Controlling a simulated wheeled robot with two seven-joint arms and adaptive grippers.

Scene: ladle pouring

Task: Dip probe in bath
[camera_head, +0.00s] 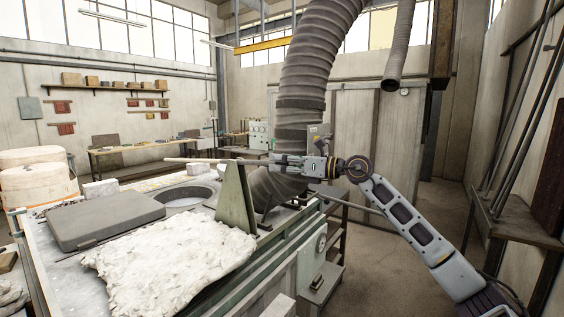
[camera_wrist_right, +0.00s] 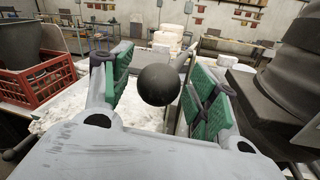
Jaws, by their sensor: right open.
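The probe (camera_head: 205,160) is a long thin rod, lying roughly level across the top of an upright green-grey bracket (camera_head: 236,203) in the head view. Its right end reaches my right gripper (camera_head: 280,160). In the right wrist view a black ball (camera_wrist_right: 158,85), seemingly the probe's end knob, shows between the green-padded fingers of my right gripper (camera_wrist_right: 163,92). The fingers are spread, with a gap on each side of the ball. The bath is a round opening (camera_head: 184,203) in the bench top, left of the bracket; its inside is mostly hidden. My left gripper is out of view.
A dark slab lid (camera_head: 105,217) lies beside the opening. A crumpled white blanket (camera_head: 165,268) covers the bench's near part. A large grey duct (camera_head: 302,80) hangs close behind my right gripper. A red crate (camera_wrist_right: 38,85) shows in the wrist view. Floor on the right is clear.

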